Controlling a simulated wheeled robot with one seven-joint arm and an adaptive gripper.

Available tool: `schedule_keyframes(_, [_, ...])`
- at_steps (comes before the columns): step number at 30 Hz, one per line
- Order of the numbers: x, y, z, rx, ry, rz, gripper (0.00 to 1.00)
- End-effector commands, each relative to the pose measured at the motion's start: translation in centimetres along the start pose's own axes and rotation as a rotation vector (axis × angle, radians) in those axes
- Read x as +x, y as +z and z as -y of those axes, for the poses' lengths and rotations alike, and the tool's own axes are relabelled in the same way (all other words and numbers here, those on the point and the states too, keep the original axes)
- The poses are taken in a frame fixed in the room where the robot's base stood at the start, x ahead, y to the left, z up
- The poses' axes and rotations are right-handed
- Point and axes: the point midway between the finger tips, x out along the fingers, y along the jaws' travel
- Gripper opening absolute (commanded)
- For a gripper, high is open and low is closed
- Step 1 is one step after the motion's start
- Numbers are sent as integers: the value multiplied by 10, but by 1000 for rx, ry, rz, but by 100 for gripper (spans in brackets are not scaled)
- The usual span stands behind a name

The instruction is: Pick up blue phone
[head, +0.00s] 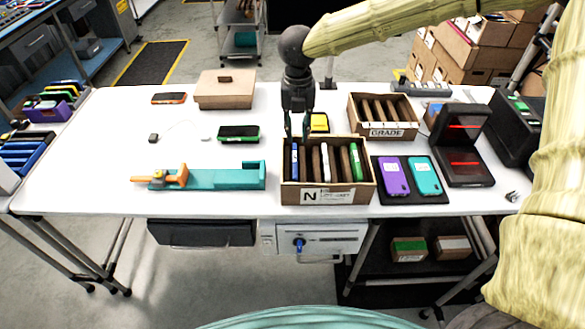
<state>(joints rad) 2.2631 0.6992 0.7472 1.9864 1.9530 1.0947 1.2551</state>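A blue phone (294,163) stands on edge in the leftmost slot of the front carton (327,196) marked "N". Several dark or brown dividers or phones and a green phone (356,163) stand in the same carton. My gripper (297,136) points down over the carton's back left part, above the blue phone. Its two fingers are apart with nothing seen between them. Whether the fingertips touch the carton or the phone cannot be told from this view.
A yellow item (319,123) lies just behind the carton. A second carton (388,131) marked "GRADE" stands behind right. A black pad with purple (393,176) and teal (425,176) phones lies right. A teal fixture (225,179) lies left. The white table (110,150) is clear at far left.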

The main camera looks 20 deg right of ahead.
Motion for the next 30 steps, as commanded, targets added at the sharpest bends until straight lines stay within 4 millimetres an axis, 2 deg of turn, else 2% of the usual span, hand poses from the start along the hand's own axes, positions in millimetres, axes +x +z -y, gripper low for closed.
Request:
schedule_keyframes(1, [9, 0, 0, 0, 1, 0, 24])
schedule_keyframes(10, [22, 0, -1, -1, -1, -2, 24])
schedule_keyframes(19, [60, -1, -1, -1, -1, -3, 24])
schedule_keyframes(30, [86, -5, -2, -1, -2, -3, 24])
